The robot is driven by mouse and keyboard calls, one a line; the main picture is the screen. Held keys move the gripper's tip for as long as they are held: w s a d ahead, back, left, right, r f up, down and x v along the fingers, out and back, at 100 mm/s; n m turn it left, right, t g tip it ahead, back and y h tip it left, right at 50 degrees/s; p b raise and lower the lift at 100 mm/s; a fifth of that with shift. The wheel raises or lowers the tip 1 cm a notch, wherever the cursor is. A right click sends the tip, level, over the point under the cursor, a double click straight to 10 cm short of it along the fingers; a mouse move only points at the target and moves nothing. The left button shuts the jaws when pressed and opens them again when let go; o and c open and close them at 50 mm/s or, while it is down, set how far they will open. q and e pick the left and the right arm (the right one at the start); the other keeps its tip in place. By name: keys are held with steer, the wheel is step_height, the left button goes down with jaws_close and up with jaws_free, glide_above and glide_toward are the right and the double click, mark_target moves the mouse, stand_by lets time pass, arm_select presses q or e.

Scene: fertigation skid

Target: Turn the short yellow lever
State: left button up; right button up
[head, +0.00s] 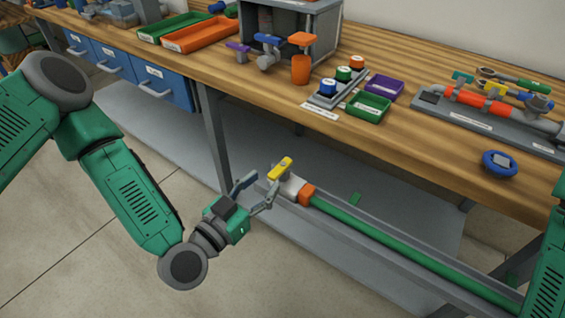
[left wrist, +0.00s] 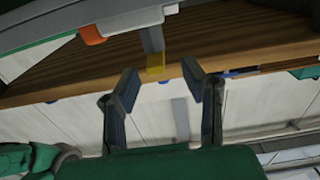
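The short yellow lever (head: 280,168) sits on top of a grey valve (head: 290,186) at the near-left end of a green pipe (head: 400,250), below the bench front. My left gripper (head: 260,190) is open, just left of the lever, with its fingers pointing toward it. In the left wrist view the yellow lever (left wrist: 156,64) appears between and beyond the two open fingertips (left wrist: 160,76). Nothing is held, and I see no clear contact with the lever. My right gripper is out of view; only a green part of my arm shows at the right edge.
An orange collar (head: 306,195) joins the valve to the pipe, which lies along a grey rail. The wooden bench (head: 340,125) overhangs behind, carrying trays, valves and a blue handwheel (head: 500,163). A grey bench leg (head: 215,135) stands behind the gripper. Floor at lower left is clear.

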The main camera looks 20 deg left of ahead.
mark_target(291, 160)
arm_select(q)
steer(key=x, duration=0.3)
steer(key=d+b+x, duration=0.1)
steer(key=x, duration=0.3)
steer(key=shift+s+d, duration=0.1)
steer(key=shift+s, duration=0.1)
steer(key=shift+w, duration=0.7)
steer(key=shift+w+a, duration=0.15)
steer(key=shift+a, duration=0.25)
steer(key=shift+d, duration=0.5)
jaws_close()
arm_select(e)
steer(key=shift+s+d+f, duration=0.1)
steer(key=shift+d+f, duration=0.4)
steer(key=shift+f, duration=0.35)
